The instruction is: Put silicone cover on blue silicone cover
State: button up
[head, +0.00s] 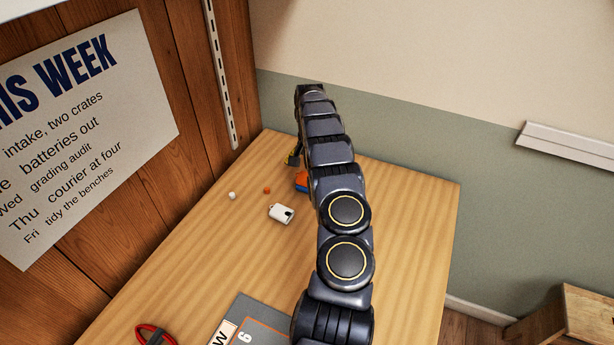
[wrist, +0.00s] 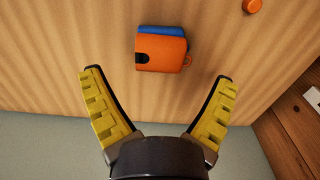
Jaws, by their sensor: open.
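An orange silicone cover (wrist: 165,55) with a dark cutout lies flat on the blue silicone cover (wrist: 160,30) in the wrist view. The orange one hides most of the blue one, whose edge shows along the upper side. In the head view, the orange cover (head: 302,178) and the blue cover (head: 301,188) are partly hidden behind my arm. My gripper (wrist: 157,76) is open and empty, its yellow fingers spread wide. The covers lie ahead of the fingertips, apart from them. In the head view, my gripper (head: 293,160) is small and partly hidden.
A white cover-like item with a black spot (head: 281,214) lies on the wooden table (head: 190,255). A small orange piece (head: 267,190) and a white ball (head: 232,196) are nearby. A red coil (head: 152,335) and a grey mat (head: 243,312) lie at the front. The left-middle table is clear.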

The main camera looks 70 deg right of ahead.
notch_tip(320, 180, up, 8)
dwell(0.4)
jog(key=shift+o, duration=1.1)
jog(key=w+a+r, duration=0.2)
jog(key=w+a, duration=0.4)
jog(key=w, duration=0.3)
jog(key=w+a+r, duration=0.1)
jog(key=w+a, duration=0.5)
jog(key=w, duration=0.3)
notch_tip(320, 180, down, 9)
